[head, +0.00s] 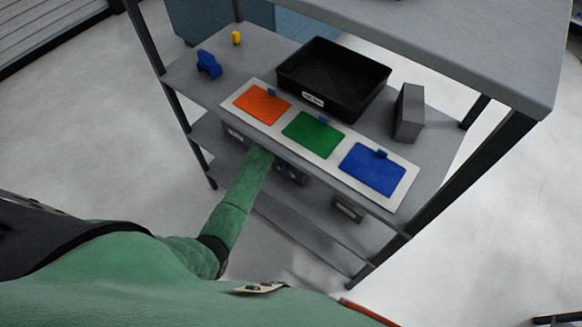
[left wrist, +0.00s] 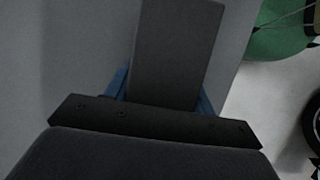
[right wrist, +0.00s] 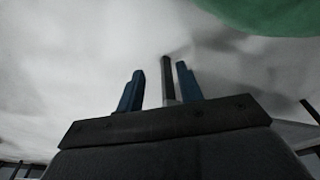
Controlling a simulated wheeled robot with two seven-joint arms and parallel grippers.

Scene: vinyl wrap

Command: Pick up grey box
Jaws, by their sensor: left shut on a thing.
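My left gripper (left wrist: 163,92) is shut on a grey box (left wrist: 178,45), a plain dark-grey block standing between its blue fingers in the left wrist view. In the head view my green left arm reaches in below the top shelf board, and the hand is mostly hidden there. Another grey box (head: 409,113) stands upright on the right of the top shelf. My right gripper (right wrist: 160,88) has its blue fingers apart. A narrow dark upright shape (right wrist: 168,80) shows between them; I cannot tell what it is or how far away.
The top shelf (head: 440,150) holds a black bin (head: 303,97), a white board with orange (head: 262,104), green (head: 313,135) and blue (head: 372,170) sheets, a blue item (head: 208,64) and a yellow item (head: 236,38). Boxes sit on the lower shelf, such as one at right (head: 347,208).

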